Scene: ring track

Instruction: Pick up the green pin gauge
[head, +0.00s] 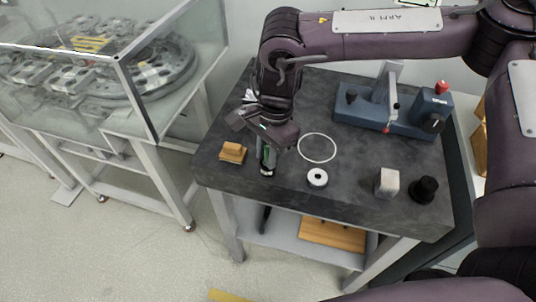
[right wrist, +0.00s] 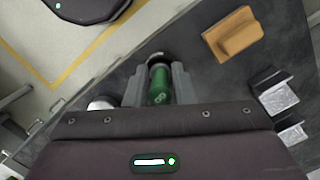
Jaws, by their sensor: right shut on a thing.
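The green pin gauge (right wrist: 159,84) stands between the two fingers of my right gripper (right wrist: 163,82) in the right wrist view, with a dark end showing past the fingertips. In the head view the pin gauge (head: 266,153) is mostly hidden by the fingers of my right gripper (head: 267,162), which is shut on it. The gripper points down over the left part of the dark table top (head: 350,184). I cannot tell whether the gauge touches the table. My left gripper is not in view.
An orange-brown block (head: 233,152) lies left of the gripper. A white ring (head: 317,147), a white-and-black round part (head: 317,178), a metal block (head: 387,182) and a black knob-like part (head: 424,190) lie to the right. A blue bench device (head: 390,112) stands behind. A glass-walled case (head: 140,75) stands left.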

